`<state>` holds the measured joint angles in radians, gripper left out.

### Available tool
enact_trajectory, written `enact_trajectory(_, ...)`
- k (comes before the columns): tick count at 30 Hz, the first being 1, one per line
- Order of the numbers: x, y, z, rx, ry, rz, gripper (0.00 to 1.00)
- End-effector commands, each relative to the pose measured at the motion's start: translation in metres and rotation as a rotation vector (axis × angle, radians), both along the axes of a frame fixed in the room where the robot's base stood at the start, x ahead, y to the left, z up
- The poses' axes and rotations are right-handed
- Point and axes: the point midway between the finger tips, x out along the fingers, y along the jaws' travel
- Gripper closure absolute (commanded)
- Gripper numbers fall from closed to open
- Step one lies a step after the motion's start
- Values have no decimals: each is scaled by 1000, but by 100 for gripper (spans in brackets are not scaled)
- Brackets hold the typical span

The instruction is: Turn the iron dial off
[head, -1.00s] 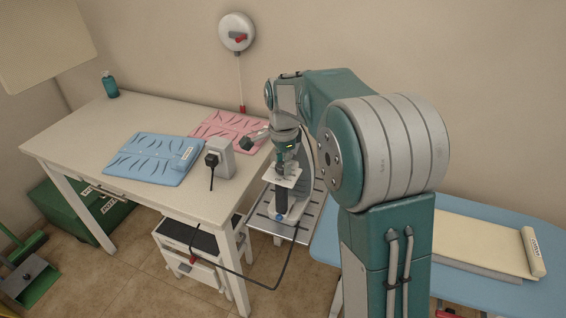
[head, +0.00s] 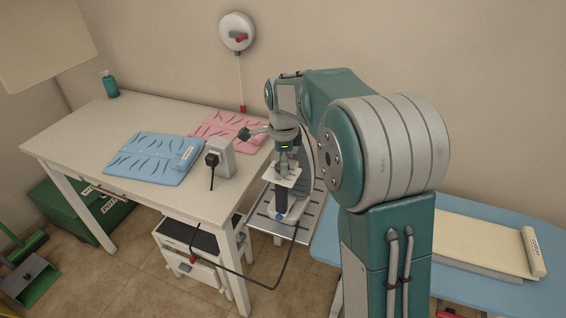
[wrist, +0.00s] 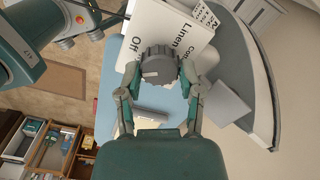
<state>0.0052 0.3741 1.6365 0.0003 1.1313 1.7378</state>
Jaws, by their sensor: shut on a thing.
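The iron (head: 281,196) stands upright on a grey slatted rest at the end of the ironing board. Its white label plate (head: 285,175) faces up. In the wrist view, the dark grey ribbed dial (wrist: 158,62) sits on the label plate (wrist: 150,22), which reads "Off", "Linen" and a partly hidden word starting "Co". My gripper (wrist: 159,84) is shut on the dial, a finger at each side. In the head view my gripper (head: 284,165) points down onto the iron's top. The dial is too small and covered to make out there, and its pointer is not clear.
A white table (head: 72,150) at left carries a blue folded cloth (head: 150,160), a pink one (head: 222,128) and a grey socket box (head: 221,158) with a black plug. A dark cord (head: 262,288) hangs beside the table. The blue ironing board (head: 480,277) extends right.

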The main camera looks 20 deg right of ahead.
Motion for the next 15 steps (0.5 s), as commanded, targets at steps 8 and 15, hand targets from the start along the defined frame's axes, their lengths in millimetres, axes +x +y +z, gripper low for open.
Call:
enact_trajectory(8,0,0,-2,0,0,1,18)
enact_trajectory(15,0,0,0,0,-1,1,18)
